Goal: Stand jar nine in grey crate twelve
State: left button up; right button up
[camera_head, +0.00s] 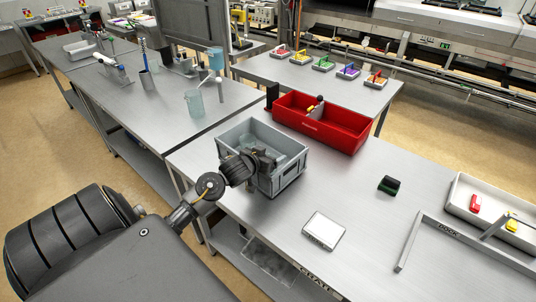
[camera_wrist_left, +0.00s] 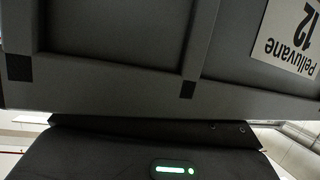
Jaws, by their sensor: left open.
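Grey crate twelve (camera_head: 290,172) stands on the near steel table. The fingertips are hard to make out. Something pale and glassy (camera_head: 238,143) shows inside the crate, partly hidden by the gripper; I cannot tell whether it is jar nine. No jar number is readable. My right gripper is not in view.
A red bin (camera_head: 325,127) stands just behind the crate. A green-black block (camera_head: 388,185), a white flat box (camera_head: 323,231) and a white tray (camera_head: 470,205) lie to the right. A translucent beaker (camera_head: 194,103) stands on the left table. The table between them is clear.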

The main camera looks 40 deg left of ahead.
pick_arm(q)
jog(key=shift+s+d+f, duration=0.2)
jog(key=shift+d+f, duration=0.1)
jog(key=shift+f, duration=0.4)
jog(key=shift+r, duration=0.3)
jog(key=shift+s+r, duration=0.15)
jog(key=shift+r, duration=0.05)
jog(key=r+v, duration=0.1)
jog(key=v, duration=1)
jog(key=shift+a, duration=0.35)
jog(key=shift+r, duration=0.1)
